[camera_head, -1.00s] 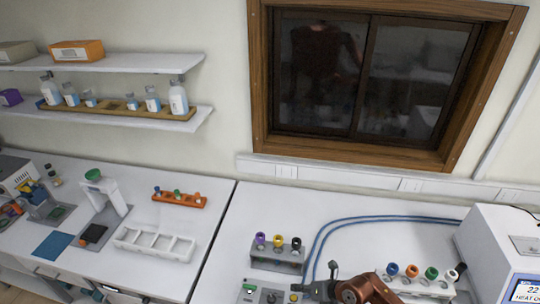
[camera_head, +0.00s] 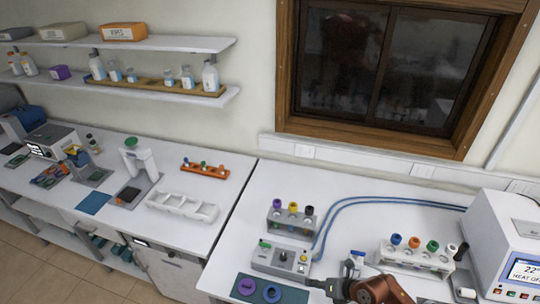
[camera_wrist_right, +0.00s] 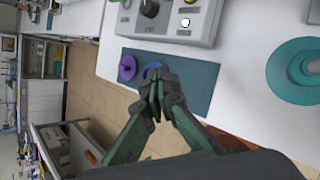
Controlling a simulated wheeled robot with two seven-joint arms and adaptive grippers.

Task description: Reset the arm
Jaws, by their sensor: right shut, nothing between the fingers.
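My right gripper (camera_head: 332,287) is at the lower edge of the head view, with my brown-red arm link to its right. It is beside the blue mat (camera_head: 292,294) near the front of the right bench. In the right wrist view its green fingers (camera_wrist_right: 157,88) meet at the tips, with nothing between them. The fingertips overlap the mat and partly cover a blue ring-shaped piece (camera_wrist_right: 152,66); I cannot tell the height above it. My left gripper is not in view.
A grey control box (camera_head: 282,257) stands behind the mat. Tube racks (camera_head: 290,228) and a white heating unit (camera_head: 508,240) stand on the right bench. The left bench (camera_head: 230,170) holds an orange rack and a white tray. Shelves with bottles hang above.

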